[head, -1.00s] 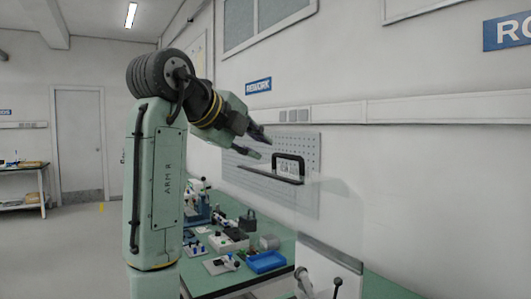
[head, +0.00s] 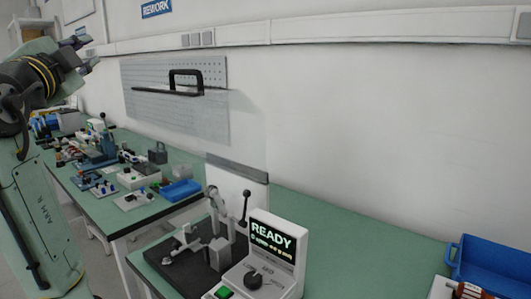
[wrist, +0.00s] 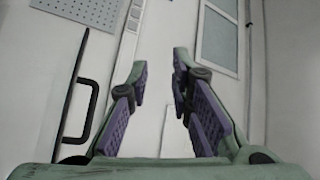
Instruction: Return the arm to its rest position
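My gripper (head: 83,52) is at the upper left of the head view, raised in front of the wall and well above the bench. In the wrist view my gripper (wrist: 160,85) shows its two fingers with purple pads spread apart. There is nothing between them, so it is open and empty. My arm stands folded upward at the left edge of the head view, partly cut off by the frame.
A shelf with a black handle (head: 186,80) juts from the pegboard (head: 215,118). Bench tools and a blue tray (head: 180,190) sit on the left bench. A tester reading READY (head: 272,243) and a blue bin (head: 490,262) stand on the nearer bench.

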